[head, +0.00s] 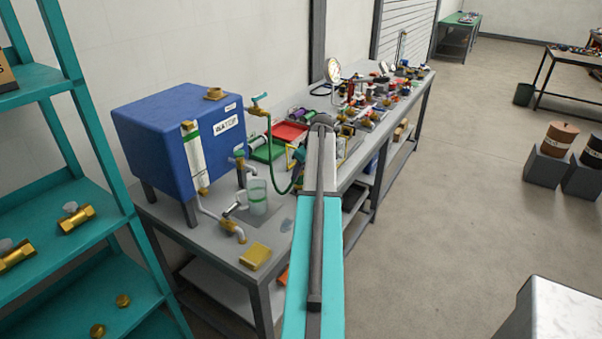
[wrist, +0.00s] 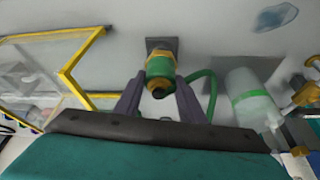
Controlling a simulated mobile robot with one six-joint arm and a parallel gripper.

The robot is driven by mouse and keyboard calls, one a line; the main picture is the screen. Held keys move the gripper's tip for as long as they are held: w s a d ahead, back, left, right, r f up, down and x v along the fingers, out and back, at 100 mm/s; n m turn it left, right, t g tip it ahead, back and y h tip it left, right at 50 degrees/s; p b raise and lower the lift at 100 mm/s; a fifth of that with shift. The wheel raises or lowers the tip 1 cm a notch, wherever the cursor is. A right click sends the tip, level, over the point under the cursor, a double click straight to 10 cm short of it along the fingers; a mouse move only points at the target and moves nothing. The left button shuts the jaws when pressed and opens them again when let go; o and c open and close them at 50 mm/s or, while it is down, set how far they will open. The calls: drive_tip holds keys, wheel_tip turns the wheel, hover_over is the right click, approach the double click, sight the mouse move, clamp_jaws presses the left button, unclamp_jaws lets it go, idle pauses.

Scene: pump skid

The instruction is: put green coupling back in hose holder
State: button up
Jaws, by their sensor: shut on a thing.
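The green coupling (wrist: 160,72), green with yellow-brass bands, is between the two dark fingers of my gripper (wrist: 160,82) in the wrist view. The fingers are shut on it. A small dark grey square block (wrist: 161,43), which looks like the hose holder, sits right at the coupling's far end. I cannot tell whether the coupling is seated in it or only in front of it. The green hose (wrist: 206,86) curves just right of the right finger.
A clear beaker with a green band (wrist: 252,100) stands right of the gripper, beside brass pipework (wrist: 305,92). A yellow-framed clear panel (wrist: 75,67) is close on the left. The blue tank (head: 185,135) stands on the bench; a brass block (head: 255,256) lies near its front edge.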

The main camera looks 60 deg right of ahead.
drive_tip(key=shift+f, duration=0.35)
idle(0.4)
drive_tip(key=o, duration=1.2)
drive_tip(key=shift+o, duration=0.2)
drive_tip(key=shift+s+r, duration=0.1)
drive_tip(key=shift+r, duration=0.05)
drive_tip(key=b+v, duration=0.3)
drive_tip(key=v, duration=1)
drive_tip(key=shift+r+b, duration=0.25)
drive_tip(key=shift+b, duration=0.05)
drive_tip(key=shift+s, duration=0.1)
